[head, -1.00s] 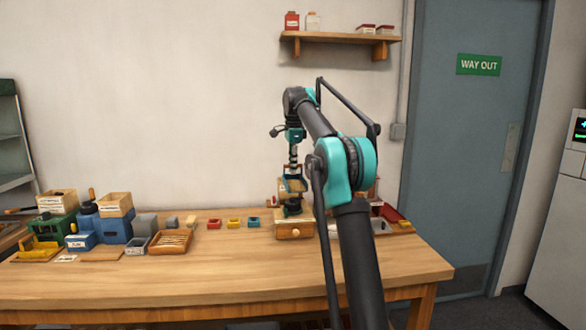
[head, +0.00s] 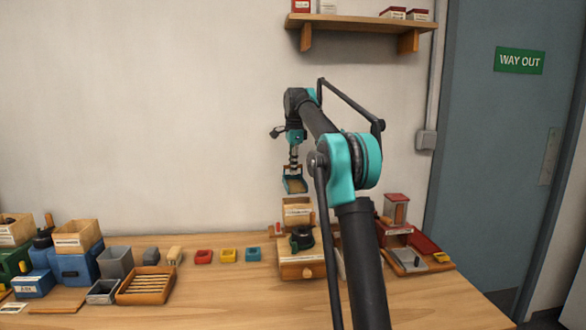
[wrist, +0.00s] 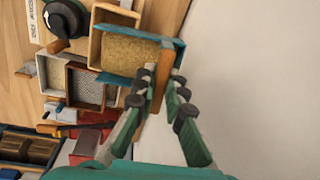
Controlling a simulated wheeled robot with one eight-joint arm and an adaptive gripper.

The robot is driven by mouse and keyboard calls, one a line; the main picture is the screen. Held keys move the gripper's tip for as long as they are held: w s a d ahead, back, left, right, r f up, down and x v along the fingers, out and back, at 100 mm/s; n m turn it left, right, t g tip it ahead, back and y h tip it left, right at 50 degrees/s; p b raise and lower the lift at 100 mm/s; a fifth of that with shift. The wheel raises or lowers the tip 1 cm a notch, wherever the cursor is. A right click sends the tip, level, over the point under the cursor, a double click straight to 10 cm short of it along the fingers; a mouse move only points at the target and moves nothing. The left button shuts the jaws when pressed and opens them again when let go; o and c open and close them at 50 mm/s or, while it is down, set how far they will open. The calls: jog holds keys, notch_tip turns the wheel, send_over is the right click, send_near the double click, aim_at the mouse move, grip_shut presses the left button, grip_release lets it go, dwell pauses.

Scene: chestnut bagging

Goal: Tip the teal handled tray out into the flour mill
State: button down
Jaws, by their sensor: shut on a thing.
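The teal handled tray (wrist: 166,47) hangs from my gripper (wrist: 158,92); in the wrist view the jaws are shut at its wooden handle. Tan grainy stuff lies in it. In the head view the tray (head: 295,186) looks about level, above a wooden mill (head: 300,268) with a drawer and a dark crank part. The mill's wooden hopper (head: 297,212) shows just below the tray, with a gap between. In the wrist view a black round knob (wrist: 66,18) stands beside the tray. I cannot read any label that names the flour mill.
A small red-roofed wooden thing (head: 396,208) and a grey plate (head: 408,262) stand right of the mill. A blue mill (head: 71,264) and containers crowd the left. The wall is behind.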

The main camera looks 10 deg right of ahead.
jog(key=shift+s+d+f+t, duration=0.1)
jog(key=shift+s+f+t, duration=0.15)
jog(key=shift+s+t, duration=0.65)
jog(key=shift+s+d+r+t, duration=0.1)
jog(key=shift+s+r+t, duration=0.2)
jog(key=shift+s+t, duration=0.25)
jog(key=shift+s+r+t, duration=0.25)
jog(key=shift+s+t, duration=0.15)
jog(key=shift+t, duration=0.25)
jog(key=shift+s+d+r+t+y, duration=0.1)
jog(key=shift+s+r+t+y, duration=0.15)
jog(key=shift+s+t, duration=0.7)
jog(key=shift+s+d+r+t+y, duration=0.15)
jog(key=shift+s+r+t, duration=0.1)
jog(key=shift+s+t, duration=0.7)
jog(key=shift+w, duration=0.1)
jog(key=shift+w+a, duration=0.1)
